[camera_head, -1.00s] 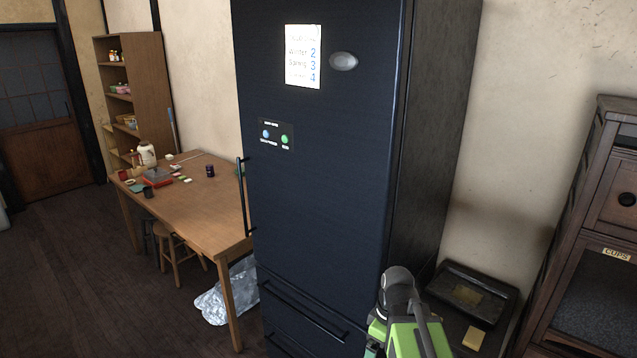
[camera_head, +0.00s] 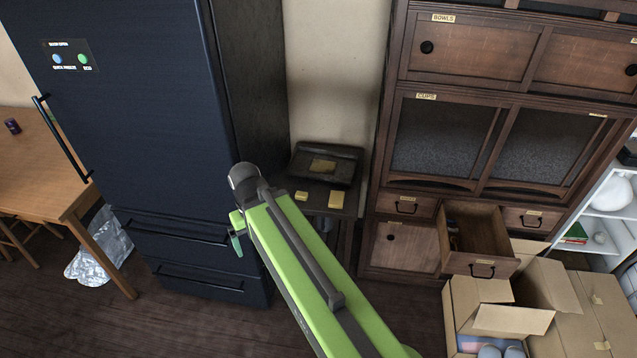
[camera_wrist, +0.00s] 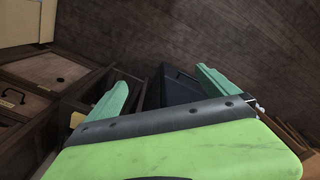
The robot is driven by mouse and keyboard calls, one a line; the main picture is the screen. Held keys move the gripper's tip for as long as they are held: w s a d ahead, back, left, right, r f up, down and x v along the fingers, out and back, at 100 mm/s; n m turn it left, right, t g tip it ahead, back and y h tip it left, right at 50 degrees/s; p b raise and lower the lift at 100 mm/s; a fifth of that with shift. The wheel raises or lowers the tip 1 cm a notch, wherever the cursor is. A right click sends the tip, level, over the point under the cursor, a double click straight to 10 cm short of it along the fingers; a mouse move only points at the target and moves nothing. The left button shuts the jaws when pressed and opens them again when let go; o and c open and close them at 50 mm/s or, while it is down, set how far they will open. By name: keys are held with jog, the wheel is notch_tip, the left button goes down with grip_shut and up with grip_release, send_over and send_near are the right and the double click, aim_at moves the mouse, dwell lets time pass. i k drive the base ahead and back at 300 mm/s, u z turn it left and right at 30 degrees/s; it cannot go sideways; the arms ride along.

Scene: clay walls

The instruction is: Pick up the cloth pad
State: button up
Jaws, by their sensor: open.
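No thing is clearly recognisable as the cloth pad. On a small dark stand (camera_head: 322,208) between the fridge and the cabinet lie a small yellow piece (camera_head: 301,195) and a larger yellow-tan block (camera_head: 336,199); a flat tan piece (camera_head: 323,166) rests on the black tray-like object (camera_head: 342,176) behind them. Any of these could be the pad. My gripper (camera_head: 238,232) is left of the stand, in front of the fridge, partly hidden by my arm. In the wrist view my gripper (camera_wrist: 160,87) has its two teal fingers spread, with nothing held between them.
The dark blue fridge (camera_head: 130,120) stands close on the left. The wooden cabinet (camera_head: 440,150) stands right, with an open drawer (camera_head: 478,240) jutting out. Open cardboard boxes (camera_head: 500,310) stand lower right. A table (camera_head: 45,180) is far left. Dark floor (camera_head: 190,325) is clear before the fridge.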

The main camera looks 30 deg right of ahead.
aim_at(336, 198)
jog(key=u, duration=0.95)
jog(key=k, duration=1.05)
jog(key=z, duration=0.45)
jog(key=i, duration=2)
